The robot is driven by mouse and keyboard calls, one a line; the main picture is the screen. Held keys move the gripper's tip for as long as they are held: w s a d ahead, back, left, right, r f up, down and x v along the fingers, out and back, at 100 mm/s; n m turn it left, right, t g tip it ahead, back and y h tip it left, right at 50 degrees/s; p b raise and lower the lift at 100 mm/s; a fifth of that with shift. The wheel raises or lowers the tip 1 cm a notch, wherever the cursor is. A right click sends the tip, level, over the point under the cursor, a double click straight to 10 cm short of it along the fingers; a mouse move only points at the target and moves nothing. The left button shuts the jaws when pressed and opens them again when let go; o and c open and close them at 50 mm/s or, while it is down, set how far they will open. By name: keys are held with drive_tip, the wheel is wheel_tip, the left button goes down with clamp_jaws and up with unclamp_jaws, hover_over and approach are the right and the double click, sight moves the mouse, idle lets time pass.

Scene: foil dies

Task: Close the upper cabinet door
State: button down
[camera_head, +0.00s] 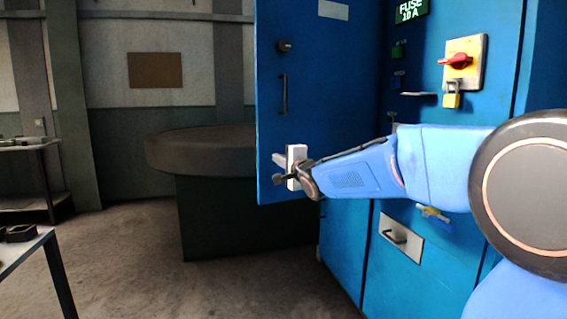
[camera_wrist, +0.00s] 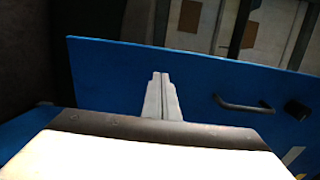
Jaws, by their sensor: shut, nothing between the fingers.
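The upper cabinet door (camera_head: 330,70) is a blue panel standing open, out to the left of the blue cabinet's switch front. It has a dark bar handle (camera_head: 283,95) and a dark round knob (camera_head: 283,46) near its left edge. In the wrist view the door (camera_wrist: 110,75) fills the middle, with the handle (camera_wrist: 242,103) and knob (camera_wrist: 297,108) to the right of my fingers. My gripper (camera_head: 277,159) is in front of the door's lower left part, below the handle. Its fingers (camera_wrist: 160,78) are together and empty. I cannot tell whether they touch the door.
The cabinet front carries a red rotary switch (camera_head: 456,61), a padlock (camera_head: 451,95) and a lower drawer plate (camera_head: 401,238). A round dark table (camera_head: 200,150) stands behind the door to the left. A bench (camera_head: 25,245) is at lower left. The floor between is clear.

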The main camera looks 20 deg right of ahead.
sight(268, 153)
drive_tip(key=shift+w+a, duration=0.2)
drive_tip(key=shift+w, duration=0.85)
drive_tip(key=shift+w+a, duration=0.15)
drive_tip(key=shift+w, duration=0.95)
drive_tip(key=shift+w+a, duration=0.2)
drive_tip(key=shift+w, duration=0.85)
